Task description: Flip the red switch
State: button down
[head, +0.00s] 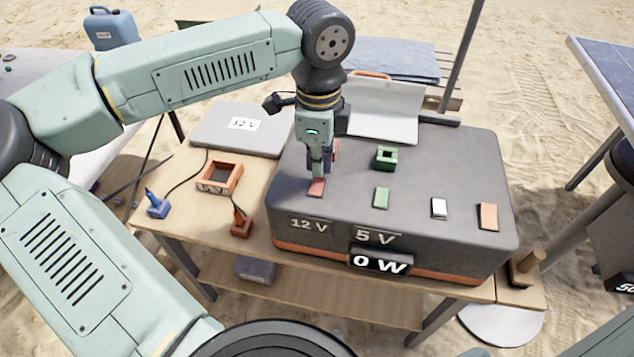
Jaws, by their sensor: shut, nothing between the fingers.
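A grey power box (460,160) with an orange base stripe stands on a wooden table. A red switch (316,188) sits on its top near the left front edge, above a "12 V" label. My gripper (318,174) is shut and empty, pointing down right over this switch. I cannot tell whether the fingertips touch it. An orange-red switch (488,216) sits at the right of the top, with a white switch (439,207) and a green switch (381,198) to its left.
A green square socket (386,158) stands behind the green switch. A reddish part behind my gripper is mostly hidden. An orange frame (219,178), blue plug (157,206) and red plug (241,224) with cables lie on the table (190,227) at left, near a grey "12 V" box (215,130).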

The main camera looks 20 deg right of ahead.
aim_at(318, 180)
jog(key=shift+f+b, duration=1.2)
jog(key=shift+b, duration=0.1)
dwell(0.7)
jog(key=shift+r, duration=0.1)
jog(key=shift+r+p, duration=1.55)
jog(key=shift+r, duration=1.9)
